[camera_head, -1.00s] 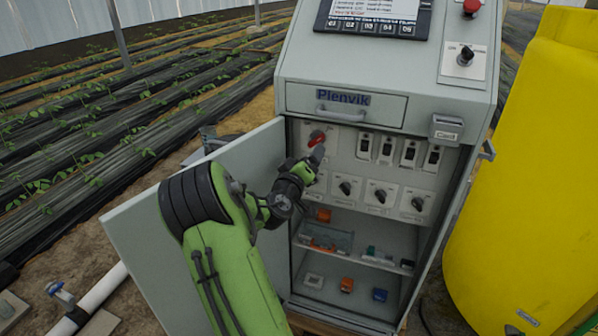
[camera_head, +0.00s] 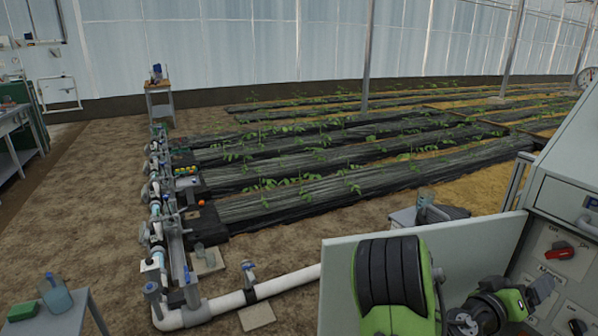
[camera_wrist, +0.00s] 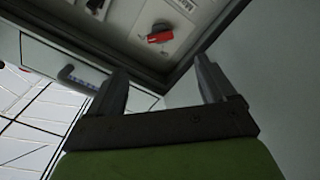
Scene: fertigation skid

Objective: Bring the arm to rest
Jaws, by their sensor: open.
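My gripper (camera_wrist: 162,90) is open and empty in the wrist view, its two dark fingers apart. It faces the inside of the grey cabinet (camera_wrist: 235,25), near the red rotary switch (camera_wrist: 160,34), and touches nothing that I can see. In the head view my gripper (camera_head: 541,288) is at the lower right, in front of the cabinet, below and left of the red switch (camera_head: 559,251). My green arm (camera_head: 395,288) is bent beside the open cabinet door (camera_head: 338,275).
The open door stands left of my arm. A white pipe (camera_head: 285,284) runs along the ground to a valve line. A small table (camera_head: 60,312) with a jug (camera_head: 55,294) is at the lower left. Planted rows (camera_head: 320,165) lie behind.

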